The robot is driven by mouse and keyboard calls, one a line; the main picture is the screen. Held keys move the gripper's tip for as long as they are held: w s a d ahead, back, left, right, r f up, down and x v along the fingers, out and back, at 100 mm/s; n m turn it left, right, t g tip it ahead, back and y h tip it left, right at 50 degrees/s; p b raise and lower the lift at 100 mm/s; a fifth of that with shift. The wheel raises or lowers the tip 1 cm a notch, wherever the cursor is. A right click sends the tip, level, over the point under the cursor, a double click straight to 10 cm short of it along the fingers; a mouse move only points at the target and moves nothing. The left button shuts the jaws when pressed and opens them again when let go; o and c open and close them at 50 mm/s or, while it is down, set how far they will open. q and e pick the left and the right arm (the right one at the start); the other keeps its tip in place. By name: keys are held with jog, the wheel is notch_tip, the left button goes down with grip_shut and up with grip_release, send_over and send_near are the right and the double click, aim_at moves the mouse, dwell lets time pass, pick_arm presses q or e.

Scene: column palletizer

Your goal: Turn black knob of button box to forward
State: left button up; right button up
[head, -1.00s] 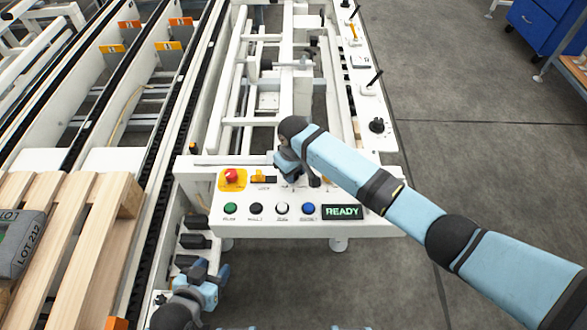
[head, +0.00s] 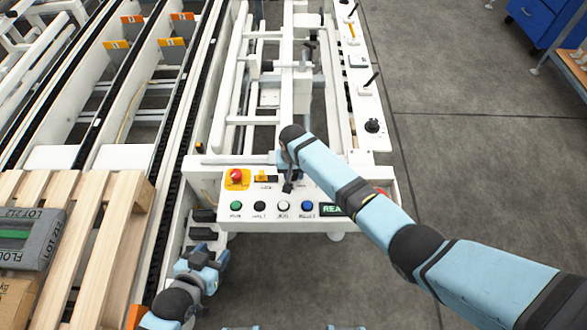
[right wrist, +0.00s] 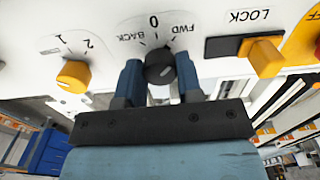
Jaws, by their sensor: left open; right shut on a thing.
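The button box (head: 263,217) is a white panel at the front end of the machine. Its black knob (right wrist: 160,66) shows in the right wrist view, with the labels BACK, 0 and FWD around it. My right gripper (head: 287,184) reaches down to the box; in the right wrist view its two blue fingers (right wrist: 160,82) are shut on the black knob, one on each side. The exact direction of the knob's pointer is hard to tell. In the head view the gripper and arm largely hide the knob. My left gripper (head: 215,264) is open and empty, low beside the box's left side.
Beside the knob are a yellow LOCK switch (right wrist: 264,57) and a yellow two-position knob (right wrist: 74,74). A red emergency button (head: 236,176) and several push buttons sit on the box. My right arm partly covers the READY display (head: 330,209). A wooden pallet (head: 120,225) stands left.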

jog(key=shift+m, duration=0.3)
jog(key=o, duration=0.9)
jog(key=shift+o, duration=0.2)
jog(key=shift+r, duration=0.1)
notch_tip(320, 180, up, 14)
jog(key=shift+p, duration=0.3)
